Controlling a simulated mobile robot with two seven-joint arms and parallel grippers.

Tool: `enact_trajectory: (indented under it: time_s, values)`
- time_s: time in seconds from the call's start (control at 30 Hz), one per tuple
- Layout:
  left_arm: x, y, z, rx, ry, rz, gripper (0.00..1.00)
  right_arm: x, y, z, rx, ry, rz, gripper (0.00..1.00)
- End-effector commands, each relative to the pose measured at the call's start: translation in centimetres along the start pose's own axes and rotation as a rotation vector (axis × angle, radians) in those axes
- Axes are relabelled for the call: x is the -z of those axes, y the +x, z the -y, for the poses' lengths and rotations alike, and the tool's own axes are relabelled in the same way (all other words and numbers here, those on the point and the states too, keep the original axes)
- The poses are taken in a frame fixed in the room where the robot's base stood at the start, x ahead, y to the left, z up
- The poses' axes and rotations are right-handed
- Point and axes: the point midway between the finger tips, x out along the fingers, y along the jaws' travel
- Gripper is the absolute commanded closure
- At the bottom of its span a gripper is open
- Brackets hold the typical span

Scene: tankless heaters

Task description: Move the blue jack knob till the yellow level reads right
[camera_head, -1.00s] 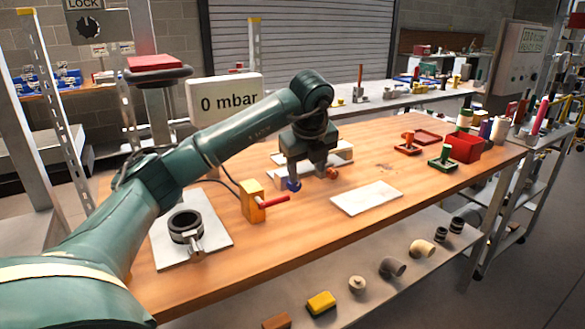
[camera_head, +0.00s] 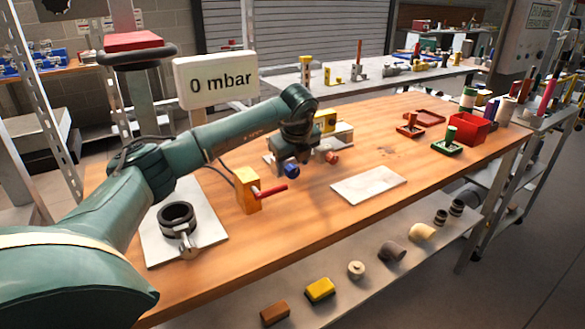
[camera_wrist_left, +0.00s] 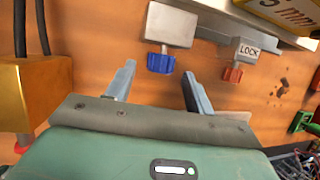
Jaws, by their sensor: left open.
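The blue jack knob (camera_head: 292,170) sticks out toward the front of a grey block on the bench. In the left wrist view the blue knob (camera_wrist_left: 160,63) lies just ahead of and between the fingertips, apart from them. My left gripper (camera_wrist_left: 157,82) is open and empty; in the head view the gripper (camera_head: 285,160) is beside the knob and partly hides the block. The yellow level (camera_head: 325,121) sits on the grey fixture behind; only a corner of the level (camera_wrist_left: 288,12) shows in the left wrist view. My right gripper is not in view.
A red-orange knob (camera_head: 332,157) with a LOCK label (camera_wrist_left: 249,49) is right of the blue knob. A yellow block with a red lever (camera_head: 271,190) stands close on the left. A white plate (camera_head: 368,186) lies at right. A display (camera_head: 217,80) reads 0 mbar.

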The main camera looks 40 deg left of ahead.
Motion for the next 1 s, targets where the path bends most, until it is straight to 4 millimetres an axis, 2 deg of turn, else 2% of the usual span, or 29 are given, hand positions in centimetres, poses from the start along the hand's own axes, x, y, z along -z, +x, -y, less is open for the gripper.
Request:
enact_trajectory:
  time_s: [0.1, 0.2, 0.57, 1.0]
  values:
    - [0.0, 1.6, 0.0, -0.002, 0.0, -0.001, 0.47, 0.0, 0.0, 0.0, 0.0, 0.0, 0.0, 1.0]
    - [0.0, 2.4, 0.0, -0.001, 0.0, -0.001, 0.47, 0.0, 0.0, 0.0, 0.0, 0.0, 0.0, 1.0]
    - [0.0, 2.9, 0.0, 0.001, 0.001, -0.001, 0.47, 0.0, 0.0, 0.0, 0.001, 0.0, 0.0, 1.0]
    - [0.0, 2.8, 0.0, 0.001, 0.001, -0.001, 0.83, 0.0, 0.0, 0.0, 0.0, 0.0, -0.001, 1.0]
